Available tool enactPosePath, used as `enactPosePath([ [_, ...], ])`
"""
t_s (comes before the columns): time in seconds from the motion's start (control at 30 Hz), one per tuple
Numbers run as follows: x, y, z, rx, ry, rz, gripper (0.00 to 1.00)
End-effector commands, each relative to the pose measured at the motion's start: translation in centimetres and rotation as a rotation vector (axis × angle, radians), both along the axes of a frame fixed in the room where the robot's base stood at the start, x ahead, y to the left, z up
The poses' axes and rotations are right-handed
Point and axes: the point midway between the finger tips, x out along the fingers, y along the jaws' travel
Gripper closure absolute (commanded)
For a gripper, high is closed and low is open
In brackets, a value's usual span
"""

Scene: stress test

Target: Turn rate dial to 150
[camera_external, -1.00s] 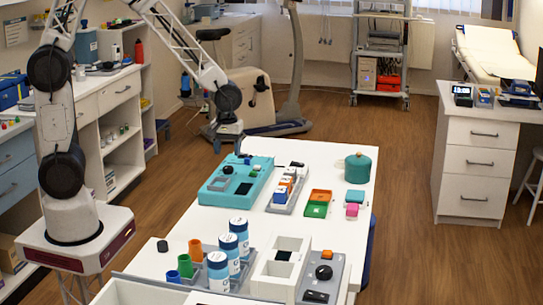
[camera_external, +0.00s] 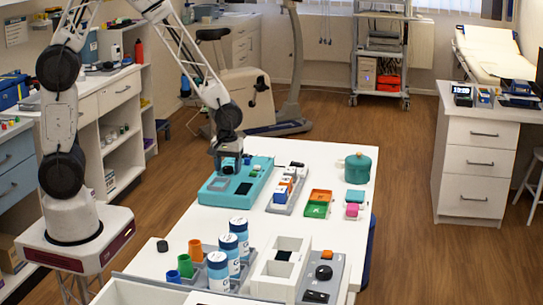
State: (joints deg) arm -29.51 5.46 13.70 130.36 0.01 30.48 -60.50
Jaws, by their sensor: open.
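A teal panel device (camera_external: 212,196) lies at the far left of the white table. It carries a dark square (camera_external: 243,188) and a grey patch (camera_external: 220,184). A round black knob on its left part, likely the dial, is now largely hidden by my gripper. My gripper (camera_external: 229,171) points down over that spot, low and close to the panel; it is open. Whether its fingers touch the knob, I cannot tell. Any dial markings are too small to read. Another black knob (camera_external: 323,272) is on a grey panel at the near right of the table.
Right of the teal device are a grey rack (camera_external: 283,207) with small blocks, an orange and green tray (camera_external: 318,204), and a teal pot (camera_external: 357,168). Several white-blue bottles (camera_external: 218,271) and a white divided box (camera_external: 279,263) stand nearer. The table's middle is clear.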

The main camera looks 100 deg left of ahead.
Motion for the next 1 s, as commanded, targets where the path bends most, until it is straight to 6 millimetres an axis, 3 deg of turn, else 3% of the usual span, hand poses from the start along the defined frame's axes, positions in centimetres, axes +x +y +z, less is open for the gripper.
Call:
enactPosePath([
  [0.03,0.00,0.00,0.01,0.000,0.000,0.000,0.45],
  [0.33,0.01,0.01,0.02,0.000,0.000,0.000,0.90],
  [0.67,0.01,0.01,0.04,0.000,0.000,-0.032,0.90],
  [1.0,-0.01,0.00,0.07,0.000,0.000,-0.204,0.90],
])
